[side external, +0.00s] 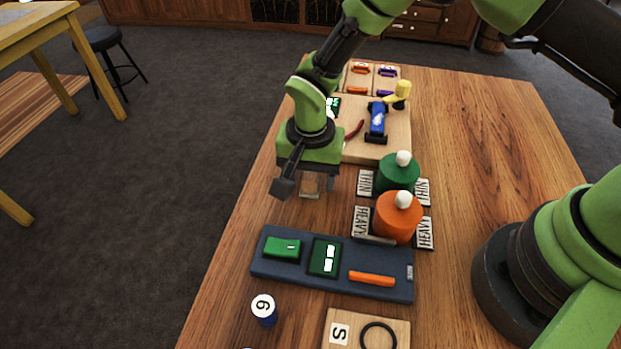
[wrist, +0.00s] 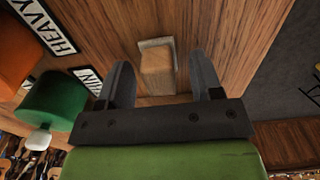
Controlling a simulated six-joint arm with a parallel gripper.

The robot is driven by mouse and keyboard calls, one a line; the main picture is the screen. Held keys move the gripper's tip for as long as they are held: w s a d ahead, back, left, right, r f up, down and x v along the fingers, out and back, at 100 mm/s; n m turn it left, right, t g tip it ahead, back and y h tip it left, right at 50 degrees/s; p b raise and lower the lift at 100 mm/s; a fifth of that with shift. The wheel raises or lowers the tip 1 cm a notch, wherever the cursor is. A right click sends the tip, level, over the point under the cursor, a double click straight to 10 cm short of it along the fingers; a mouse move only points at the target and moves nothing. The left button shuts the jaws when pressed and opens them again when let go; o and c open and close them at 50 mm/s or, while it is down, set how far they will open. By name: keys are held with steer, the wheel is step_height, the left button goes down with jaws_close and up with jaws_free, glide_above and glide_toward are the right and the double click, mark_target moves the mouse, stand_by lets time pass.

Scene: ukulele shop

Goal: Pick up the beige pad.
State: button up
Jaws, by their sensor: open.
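A small pale beige piece (wrist: 156,43), which I take to be the beige pad, lies on the wooden table in the wrist view. Its pale edge shows along the far side and right side of a brown, wood-toned face. My gripper (wrist: 160,64) is open, with one finger on each side of this piece and a gap to each. In the side external view my gripper (side external: 316,187) points down over the table, and a pale edge of the pad (side external: 309,195) shows low between the fingers. The rest of it is hidden there. I cannot tell the exact height of the fingertips above it.
A green weight (side external: 397,174) and an orange weight (side external: 397,220) stand right of my gripper, among label plates. A dark blue tray (side external: 333,286) lies nearer the camera. A wooden board (side external: 395,139) with a blue tool lies behind. The table's left edge is close.

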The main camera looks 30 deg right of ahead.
steer(key=c, duration=1)
step_height(320, 180, up, 10)
steer(key=shift+r, duration=0.1)
